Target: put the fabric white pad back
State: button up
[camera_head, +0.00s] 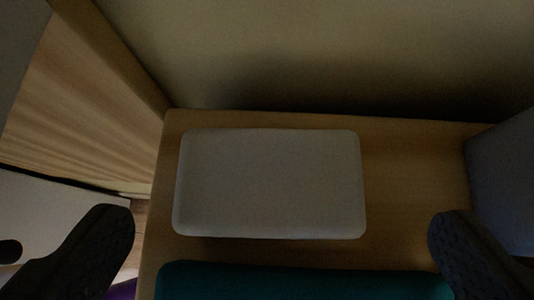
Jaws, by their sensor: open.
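A white pad (270,184), a rectangle with rounded corners, lies flat on a wooden surface (415,180). It sits toward the left side of that surface, with a strip of bare wood to its right. My gripper (283,245) is open, with one dark finger at the lower left and the other at the lower right. The fingers are spread wider than the pad and lie nearer the camera. Nothing is held between them. Whether the fingers are level with the pad cannot be told.
A teal item (300,282) lies just in front of the pad. A grey-blue block (505,180) stands at the right end. A pale wall (330,50) rises behind. A wooden panel (85,95) and a white surface (50,220) are at the left.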

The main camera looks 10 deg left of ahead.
aim_at(269, 193)
jog(key=x, duration=0.2)
jog(key=b+x, duration=0.1)
jog(key=x, duration=0.1)
jog(key=shift+w+a+f, duration=0.1)
jog(key=shift+a+f, duration=0.15)
jog(key=shift+r, duration=0.1)
jog(key=c, duration=1.1)
